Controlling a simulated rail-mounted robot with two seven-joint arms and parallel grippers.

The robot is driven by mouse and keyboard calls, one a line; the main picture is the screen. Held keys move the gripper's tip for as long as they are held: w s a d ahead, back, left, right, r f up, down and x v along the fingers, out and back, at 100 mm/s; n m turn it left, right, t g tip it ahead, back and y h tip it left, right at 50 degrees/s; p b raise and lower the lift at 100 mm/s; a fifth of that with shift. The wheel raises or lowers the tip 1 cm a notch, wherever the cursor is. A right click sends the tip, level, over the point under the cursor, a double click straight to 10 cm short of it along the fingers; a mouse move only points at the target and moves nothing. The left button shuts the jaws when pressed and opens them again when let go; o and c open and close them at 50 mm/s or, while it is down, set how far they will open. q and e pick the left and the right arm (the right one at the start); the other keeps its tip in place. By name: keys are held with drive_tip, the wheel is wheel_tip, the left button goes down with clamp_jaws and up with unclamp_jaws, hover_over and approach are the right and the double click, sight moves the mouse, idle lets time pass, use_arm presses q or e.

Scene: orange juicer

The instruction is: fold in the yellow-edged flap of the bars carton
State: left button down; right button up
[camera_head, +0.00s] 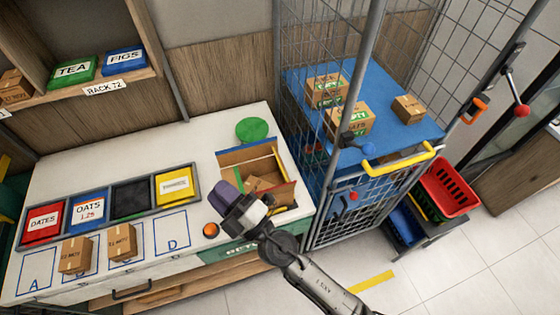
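The open carton (248,158) stands at the right end of the white counter, with small brown packs (257,184) inside. Its flap edges are coloured. A blue edge is at the back, a green one at the left and a red one at the front right. The yellow-edged flap (279,168) is at the right side; I cannot tell its exact angle. My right gripper (224,196), with a purple end, is over the carton's front left corner and hides part of it. Whether its fingers are open or touch the carton is not clear. My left gripper is not in view.
A green disc (252,130) lies behind the carton. An orange button (210,230) sits at the counter's front. Labelled bins (88,212) and two small boxes (122,242) are at the left. A wire cage cart (345,205) stands close on the right.

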drive_tip(key=s+a+n+g+y, duration=0.2)
drive_tip(key=a+n+g, duration=0.4)
drive_tip(key=n+g, duration=0.2)
drive_tip(key=n+h+p, duration=0.3)
drive_tip(key=n+h, duration=0.6)
drive_tip(key=h, duration=1.4)
approach(280, 164)
drive_tip(key=b+x, duration=0.2)
drive_tip(key=x, duration=0.8)
drive_tip(key=shift+f, duration=0.15)
drive_tip(key=shift+c, duration=0.3)
